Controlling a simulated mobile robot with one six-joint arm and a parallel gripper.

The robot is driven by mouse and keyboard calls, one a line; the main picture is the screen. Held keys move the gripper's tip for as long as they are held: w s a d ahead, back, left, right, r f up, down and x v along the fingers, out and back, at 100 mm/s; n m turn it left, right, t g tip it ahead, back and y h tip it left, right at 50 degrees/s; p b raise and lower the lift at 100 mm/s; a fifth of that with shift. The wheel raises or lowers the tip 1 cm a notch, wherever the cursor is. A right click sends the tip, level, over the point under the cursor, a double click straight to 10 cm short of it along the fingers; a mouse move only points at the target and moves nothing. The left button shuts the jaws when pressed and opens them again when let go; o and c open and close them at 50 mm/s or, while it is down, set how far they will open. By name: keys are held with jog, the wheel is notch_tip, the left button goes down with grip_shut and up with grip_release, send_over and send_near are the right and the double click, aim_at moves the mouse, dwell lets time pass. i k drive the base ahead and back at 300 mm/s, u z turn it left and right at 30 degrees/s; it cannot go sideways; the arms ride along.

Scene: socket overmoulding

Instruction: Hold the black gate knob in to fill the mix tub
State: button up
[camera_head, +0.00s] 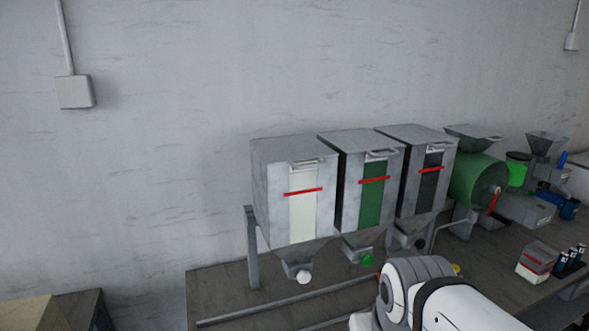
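The black gate knob (420,242) is on the outlet under the right hopper (427,180), whose front window shows dark contents and a red band. A white knob (304,277) is under the left hopper (294,195), and a green knob (367,259) is under the middle hopper (367,190). My white arm fills the bottom right and stands in front of the bench near the right hopper. My gripper is not in view. I cannot make out a mix tub; the area below the black knob is partly hidden by my arm.
The bench (220,295) carries a metal rail (290,308) along its front. A green drum machine (478,182) stands right of the hoppers. A brown box (30,314) is at lower left.

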aim_at(420, 244)
jog(key=z, duration=0.7)
